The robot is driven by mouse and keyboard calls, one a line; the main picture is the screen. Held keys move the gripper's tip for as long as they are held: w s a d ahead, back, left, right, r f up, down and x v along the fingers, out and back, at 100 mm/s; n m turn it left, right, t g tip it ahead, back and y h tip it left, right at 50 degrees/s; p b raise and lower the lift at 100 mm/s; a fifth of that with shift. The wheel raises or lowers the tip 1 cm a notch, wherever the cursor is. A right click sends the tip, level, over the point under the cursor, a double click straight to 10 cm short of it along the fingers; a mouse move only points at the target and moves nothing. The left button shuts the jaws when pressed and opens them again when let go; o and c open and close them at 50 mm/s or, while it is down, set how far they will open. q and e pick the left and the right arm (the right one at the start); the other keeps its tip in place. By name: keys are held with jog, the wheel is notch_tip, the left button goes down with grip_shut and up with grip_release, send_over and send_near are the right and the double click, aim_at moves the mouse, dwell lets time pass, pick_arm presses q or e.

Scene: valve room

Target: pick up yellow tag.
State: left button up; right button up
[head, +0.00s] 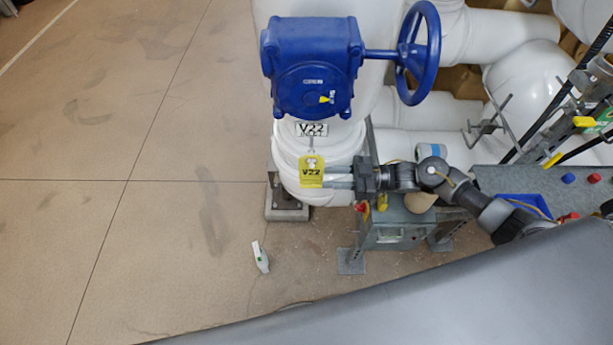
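The yellow tag (311,172), marked V22, hangs upright against the white pipe just below the V22 label plate. My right gripper (328,176) reaches in from the right, with its fingers pointing left at the tag's right edge. Its two fingers show as parallel bars with a narrow gap between them, so it looks open. I cannot tell whether the fingertips touch the tag. My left gripper is out of view.
A blue valve body (313,68) with a blue handwheel (418,52) sits above the tag. White pipes (515,40) fill the upper right. A grey stand (395,232) is below my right arm. A small white item (260,256) lies on the open floor at left.

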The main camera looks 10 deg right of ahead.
aim_at(305, 183)
jog(key=p+x, duration=0.3)
jog(key=x, duration=0.4)
jog(key=shift+s+r, duration=0.15)
jog(key=shift+a, duration=0.3)
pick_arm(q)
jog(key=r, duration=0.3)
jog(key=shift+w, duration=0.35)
pick_arm(e)
jog(key=shift+d, duration=0.1)
jog(key=shift+c, duration=0.3)
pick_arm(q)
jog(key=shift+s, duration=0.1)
pick_arm(e)
grip_shut()
